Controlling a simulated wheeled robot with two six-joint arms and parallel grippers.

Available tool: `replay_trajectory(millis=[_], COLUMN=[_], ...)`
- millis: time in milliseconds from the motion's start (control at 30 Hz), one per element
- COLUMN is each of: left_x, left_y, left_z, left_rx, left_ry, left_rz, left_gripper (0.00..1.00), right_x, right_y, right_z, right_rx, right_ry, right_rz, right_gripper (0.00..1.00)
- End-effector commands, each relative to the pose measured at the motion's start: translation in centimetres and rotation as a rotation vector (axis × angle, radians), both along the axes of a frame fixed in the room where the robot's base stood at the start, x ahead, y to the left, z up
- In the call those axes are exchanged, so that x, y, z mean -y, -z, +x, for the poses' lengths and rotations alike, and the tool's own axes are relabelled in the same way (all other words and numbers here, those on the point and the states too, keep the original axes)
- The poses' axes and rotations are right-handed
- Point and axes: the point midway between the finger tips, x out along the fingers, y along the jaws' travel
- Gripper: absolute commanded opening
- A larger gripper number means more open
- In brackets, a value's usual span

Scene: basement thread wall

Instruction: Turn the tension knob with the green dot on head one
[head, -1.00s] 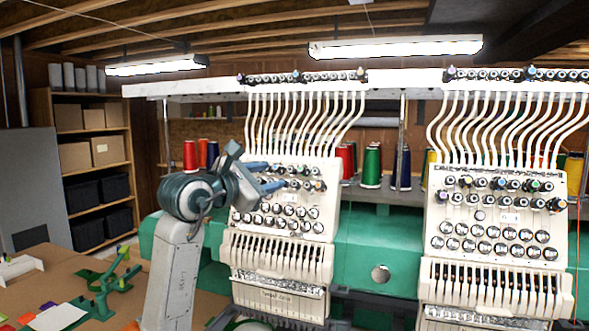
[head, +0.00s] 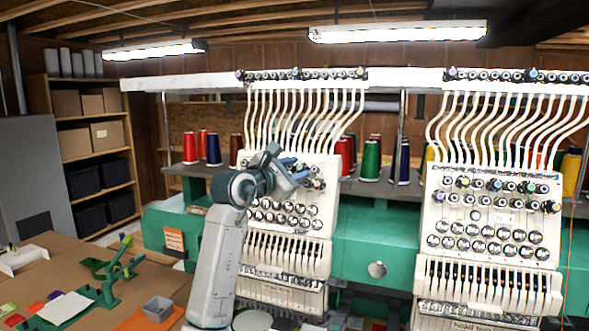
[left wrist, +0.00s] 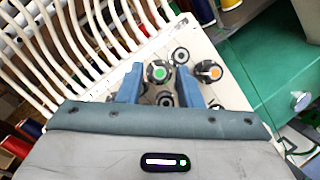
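The tension knob with the green dot (left wrist: 159,72) is dark-rimmed and shows in the left wrist view between the two blue fingers of my left gripper (left wrist: 160,78). The fingers stand apart on either side of it, with little room; I see no clear grip on it. A knob with an orange dot (left wrist: 210,71) sits just right of the right finger. In the head view my left gripper (head: 297,172) is at the upper knob rows of the left machine head (head: 286,250); it hides some knobs there, and I cannot pick out the green dot. My right gripper is not in view.
Knobs without coloured dots (left wrist: 181,55) lie close to the fingers. White thread tubes (head: 305,115) rise above the head. A second, similar head (head: 490,215) stands to the right. A work table (head: 60,260) with small parts and a grey bin (head: 158,308) is at the left.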

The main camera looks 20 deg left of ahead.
Motion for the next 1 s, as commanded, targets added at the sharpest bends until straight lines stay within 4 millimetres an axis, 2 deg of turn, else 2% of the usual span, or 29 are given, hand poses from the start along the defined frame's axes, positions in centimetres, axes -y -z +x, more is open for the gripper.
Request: replay_trajectory(millis=[33, 133, 167, 567, 1000], left_x=[0.0, 0.0, 0.0, -0.1, -0.3], left_y=[0.0, 0.0, 0.0, 0.0, -0.3], left_z=[0.0, 0.0, 0.0, 0.0, 0.1], left_rx=[0.000, 0.000, 0.000, 0.001, 0.012], left_ry=[0.000, 0.000, 0.000, 0.024, 0.151], left_rz=[0.000, 0.000, 0.000, 0.063, 0.393], left_gripper=[0.22, 0.02, 0.00, 0.00, 0.00], right_x=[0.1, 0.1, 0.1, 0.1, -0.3], right_y=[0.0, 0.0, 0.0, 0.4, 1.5], right_z=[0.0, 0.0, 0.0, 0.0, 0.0], right_rx=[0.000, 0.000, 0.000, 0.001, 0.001], right_ry=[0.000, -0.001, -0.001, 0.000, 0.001], right_rz=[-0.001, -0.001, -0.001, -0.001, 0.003], right_gripper=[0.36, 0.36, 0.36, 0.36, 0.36])
